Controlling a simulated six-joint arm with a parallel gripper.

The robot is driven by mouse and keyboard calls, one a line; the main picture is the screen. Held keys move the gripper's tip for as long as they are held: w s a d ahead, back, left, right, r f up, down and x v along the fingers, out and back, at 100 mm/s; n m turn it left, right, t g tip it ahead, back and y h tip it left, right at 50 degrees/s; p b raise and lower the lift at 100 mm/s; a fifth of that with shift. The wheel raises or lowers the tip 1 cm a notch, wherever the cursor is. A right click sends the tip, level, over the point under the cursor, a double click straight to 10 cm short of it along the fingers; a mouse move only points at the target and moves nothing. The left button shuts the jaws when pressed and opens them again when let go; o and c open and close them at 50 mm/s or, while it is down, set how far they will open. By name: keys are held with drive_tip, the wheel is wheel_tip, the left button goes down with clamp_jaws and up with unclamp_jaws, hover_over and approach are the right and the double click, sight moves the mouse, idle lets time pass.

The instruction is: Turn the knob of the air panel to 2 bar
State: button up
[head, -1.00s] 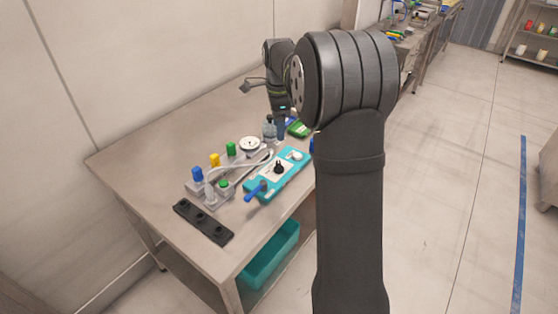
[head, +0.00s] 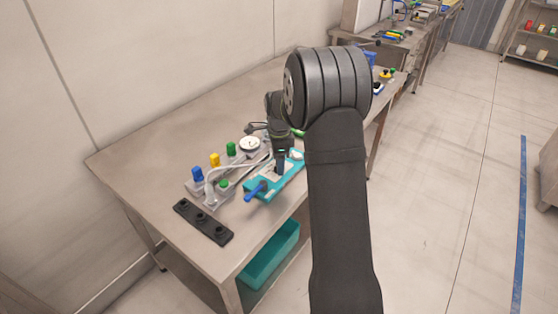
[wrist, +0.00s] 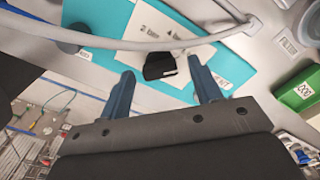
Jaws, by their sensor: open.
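The teal air panel (head: 262,189) lies on the bench, with a blue lever at its near end. In the wrist view the panel (wrist: 103,61) carries a white scale plate (wrist: 150,22) with a "2" label on it. The black knob (wrist: 159,66) sits at the plate's edge, with a pale mark on one side. My gripper (wrist: 164,92) is open, its two blue-grey fingers on either side of the knob's position and seemingly short of it. In the head view my gripper (head: 280,168) is over the panel and hides the knob.
A grey rack with blue, yellow and green caps (head: 215,160) and a round white gauge (head: 250,143) stands beside the panel. A pale hose (wrist: 165,44) crosses close to the knob. A black strip (head: 203,222) lies nearer. A green box (wrist: 300,90) is right in the wrist view.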

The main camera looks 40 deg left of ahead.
drive_tip(key=c, duration=1)
drive_tip(key=shift+n, duration=0.3)
drive_tip(key=n, duration=1.3)
drive_tip(key=shift+n, duration=2.1)
